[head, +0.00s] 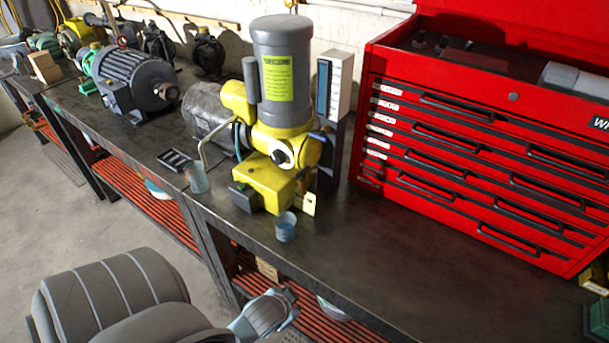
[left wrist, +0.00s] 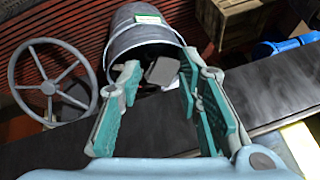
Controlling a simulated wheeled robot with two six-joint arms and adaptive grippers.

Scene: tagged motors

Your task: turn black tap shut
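A yellow pump (head: 268,180) with a grey motor on top (head: 282,75) stands upright on the bench. A round black knob (head: 283,157) is on the front of its yellow housing; I take this for the black tap, but its turn position is too small to tell. My left gripper (head: 272,308) is low at the bench's front edge, below and apart from the pump. In the left wrist view its teal-padded fingers (left wrist: 160,90) are spread and empty, and the tap is not seen there. My right gripper is not in view.
Two small cups (head: 286,226) (head: 198,178) stand near the pump, one with a bent tube. A red tool chest (head: 470,150) is on the right, a large motor (head: 130,80) on the left. The wrist view shows a metal bucket (left wrist: 140,35) and a handwheel (left wrist: 50,85).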

